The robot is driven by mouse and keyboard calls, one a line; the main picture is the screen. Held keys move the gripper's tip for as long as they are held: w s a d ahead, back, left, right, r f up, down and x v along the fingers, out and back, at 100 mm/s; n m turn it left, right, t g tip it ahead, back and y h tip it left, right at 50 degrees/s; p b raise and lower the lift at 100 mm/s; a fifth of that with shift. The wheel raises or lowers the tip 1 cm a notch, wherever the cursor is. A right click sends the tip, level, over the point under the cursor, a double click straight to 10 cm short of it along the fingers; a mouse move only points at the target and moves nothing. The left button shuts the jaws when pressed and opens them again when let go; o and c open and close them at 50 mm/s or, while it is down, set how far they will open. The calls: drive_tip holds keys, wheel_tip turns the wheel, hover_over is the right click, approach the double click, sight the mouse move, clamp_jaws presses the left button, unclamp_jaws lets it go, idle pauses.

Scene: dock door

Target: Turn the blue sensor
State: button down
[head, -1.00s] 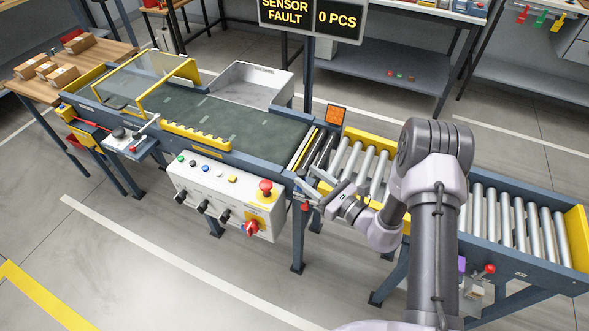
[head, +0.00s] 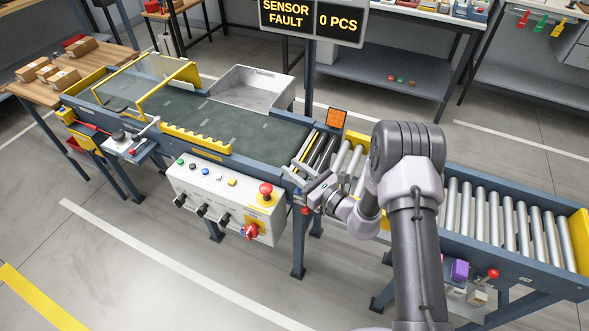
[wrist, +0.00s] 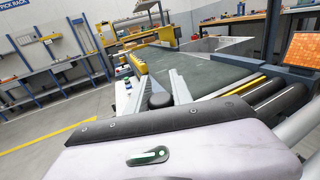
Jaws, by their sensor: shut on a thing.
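My gripper (head: 298,174) is at the near edge of the conveyor, where the dark belt (head: 250,126) meets the rollers. In the wrist view its two pale fingers (wrist: 156,92) stand on either side of a dark grey, round-ended piece (wrist: 158,101) and are shut on it. I cannot tell whether this piece is the blue sensor; no clearly blue sensor shows, and the fingers and wrist hide much of that spot in the head view.
The control box (head: 222,200) with a red stop button (head: 265,190) hangs just left of my gripper. An orange panel (head: 337,118) stands behind the rollers (head: 490,210). The display (head: 311,20) reads SENSOR FAULT and 0 PCS. A yellow guard (head: 168,85) spans the belt.

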drive_tip(key=m+t+h, duration=0.1)
drive_tip(key=h, duration=0.1)
drive_tip(key=m+t+h, duration=0.2)
drive_tip(key=d+m+t+h+p, duration=0.1)
drive_tip(key=m+h, duration=0.1)
drive_tip(key=shift+w+t, duration=0.35)
drive_tip(key=shift+t, duration=0.05)
drive_tip(key=c, duration=1.2)
unclamp_jaws()
